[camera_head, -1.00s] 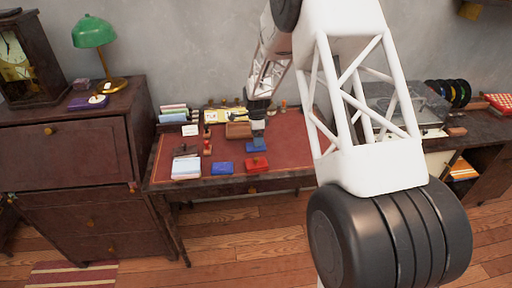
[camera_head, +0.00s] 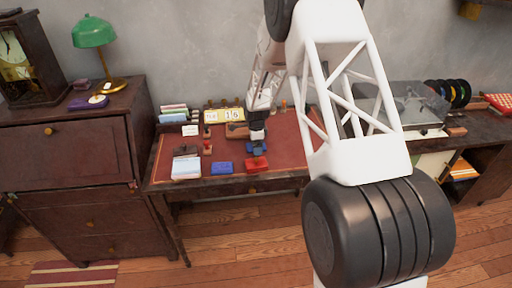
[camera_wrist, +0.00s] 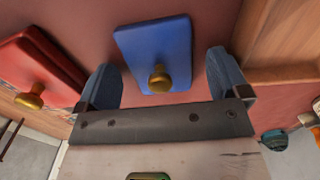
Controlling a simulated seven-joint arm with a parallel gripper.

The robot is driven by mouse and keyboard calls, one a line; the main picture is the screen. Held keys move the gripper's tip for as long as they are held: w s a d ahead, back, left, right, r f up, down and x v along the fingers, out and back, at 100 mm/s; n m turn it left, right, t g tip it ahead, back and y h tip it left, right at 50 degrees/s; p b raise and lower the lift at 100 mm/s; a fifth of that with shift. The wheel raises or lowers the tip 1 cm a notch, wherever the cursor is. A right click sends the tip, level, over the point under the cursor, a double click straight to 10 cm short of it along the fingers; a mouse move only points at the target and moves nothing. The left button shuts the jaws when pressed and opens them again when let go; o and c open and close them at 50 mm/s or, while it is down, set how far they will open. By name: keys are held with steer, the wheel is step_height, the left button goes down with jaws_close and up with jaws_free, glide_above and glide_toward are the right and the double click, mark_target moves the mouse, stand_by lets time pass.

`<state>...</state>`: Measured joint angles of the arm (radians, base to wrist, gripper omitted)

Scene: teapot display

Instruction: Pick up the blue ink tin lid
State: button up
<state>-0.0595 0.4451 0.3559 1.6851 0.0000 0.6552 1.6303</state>
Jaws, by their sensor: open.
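The blue lid (camera_wrist: 155,42) is a flat blue rectangle with a round brass knob (camera_wrist: 160,78), in the upper middle of the wrist view. My gripper (camera_wrist: 162,66) is open, one blue-grey finger on each side of the lid and knob, with nothing held. I cannot tell how high the fingers are above it. In the head view my gripper (camera_head: 257,140) is over the desk, with the blue lid (camera_head: 258,150) showing partly beneath it. A red tin (camera_head: 257,164) with a brass knob sits just in front; it also shows at left in the wrist view (camera_wrist: 38,72).
Another flat blue thing (camera_head: 222,168) lies left of the red tin. Wood (camera_wrist: 280,40) lies close to the right finger. The desk's right part is clear.

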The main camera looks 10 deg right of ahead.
steer(key=shift+c, duration=0.4)
steer(key=c, duration=0.9)
steer(key=shift+r, duration=5)
steer(key=shift+a, duration=0.1)
steer(key=shift+m, duration=0.4)
steer(key=s+a, duration=0.3)
steer(key=a, duration=0.2)
steer(key=s+a, duration=0.4)
steer(key=a, duration=0.1)
steer(key=s+a+f, duration=0.1)
steer(key=s+a, duration=0.3)
steer(key=a, duration=0.1)
steer(key=shift+s+a, duration=0.1)
steer(key=shift+s, duration=0.1)
